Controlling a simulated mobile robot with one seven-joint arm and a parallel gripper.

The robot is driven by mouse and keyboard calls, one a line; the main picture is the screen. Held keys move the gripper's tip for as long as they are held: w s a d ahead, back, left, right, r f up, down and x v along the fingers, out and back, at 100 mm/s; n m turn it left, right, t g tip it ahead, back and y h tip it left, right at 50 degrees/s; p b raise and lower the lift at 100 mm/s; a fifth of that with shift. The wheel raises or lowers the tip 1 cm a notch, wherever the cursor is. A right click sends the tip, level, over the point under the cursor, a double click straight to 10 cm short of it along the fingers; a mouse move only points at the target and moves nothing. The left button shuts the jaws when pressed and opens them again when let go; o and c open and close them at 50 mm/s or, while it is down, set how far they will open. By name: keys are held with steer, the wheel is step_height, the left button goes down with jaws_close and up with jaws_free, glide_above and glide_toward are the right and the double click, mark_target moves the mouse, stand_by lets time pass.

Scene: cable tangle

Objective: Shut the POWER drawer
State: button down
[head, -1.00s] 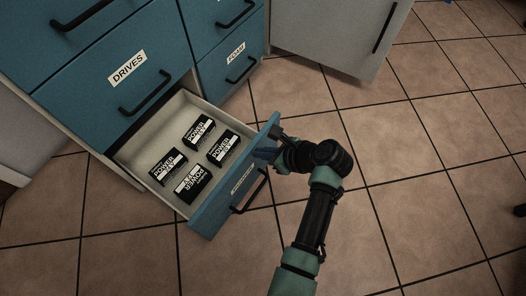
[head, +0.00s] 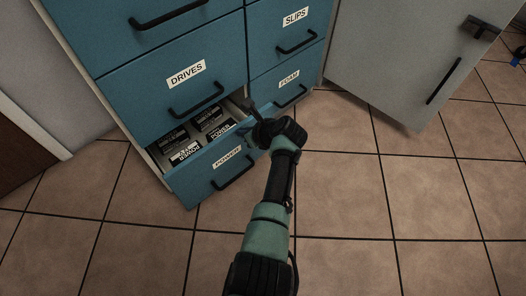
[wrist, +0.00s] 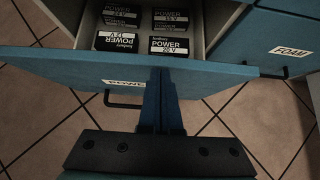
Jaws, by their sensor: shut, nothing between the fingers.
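The POWER drawer (head: 200,191), with a blue front and a black bar handle, is partly open at the bottom left of the cabinet. Several black POWER boxes lie inside; they also show in the wrist view, behind the drawer front (wrist: 60,62). My gripper (head: 249,131) is at the right end of the drawer front, with its fingers partly hidden by the wrist. In the wrist view my gripper (wrist: 160,75) is shut and empty, its fingers overlapping the outer face of the front, right of the label. I cannot tell whether they touch it.
The DRIVES drawer (head: 155,107) above and the FOAM drawer (head: 287,77) to the right are shut. The SLIPS drawer (head: 292,28) is also shut. A grey cabinet (head: 400,55) with a black handle stands at the right. The tiled floor in front is clear.

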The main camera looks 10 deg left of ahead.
steer(key=w+a+b, duration=0.4)
steer(key=a, duration=0.2)
steer(key=shift+w+a+b, duration=0.15)
steer(key=shift+w+b, duration=0.15)
steer(key=shift+w, duration=0.05)
